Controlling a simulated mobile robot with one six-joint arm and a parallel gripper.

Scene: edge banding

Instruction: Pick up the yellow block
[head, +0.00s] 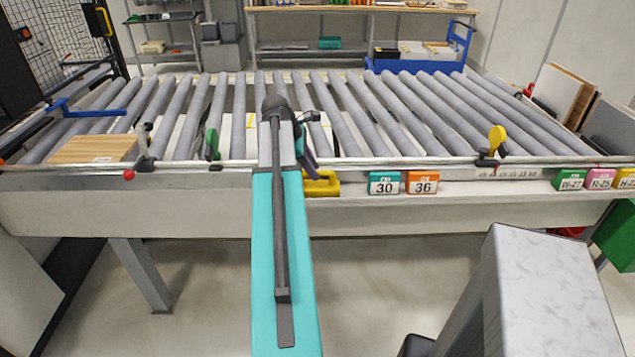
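A yellow block (625,178) with dark lettering stands at the far right end of the front ledge, cut off by the picture's edge. Another yellow object (322,185) sits on the ledge just right of my arm, which partly hides it; its full shape cannot be told. My turquoise arm reaches forward over the ledge to the roller table. My gripper (304,140) is at its far end, mostly hidden behind the wrist, above and beyond the nearer yellow object. Its fingers do not show clearly, and I see nothing held.
A teal block marked 30 (384,183), an orange block marked 36 (421,182), a green block (570,179) and a pink block (600,178) share the ledge. The roller conveyor (400,120) lies behind. A wooden board (95,148) lies at left. A pale cabinet (550,290) stands front right.

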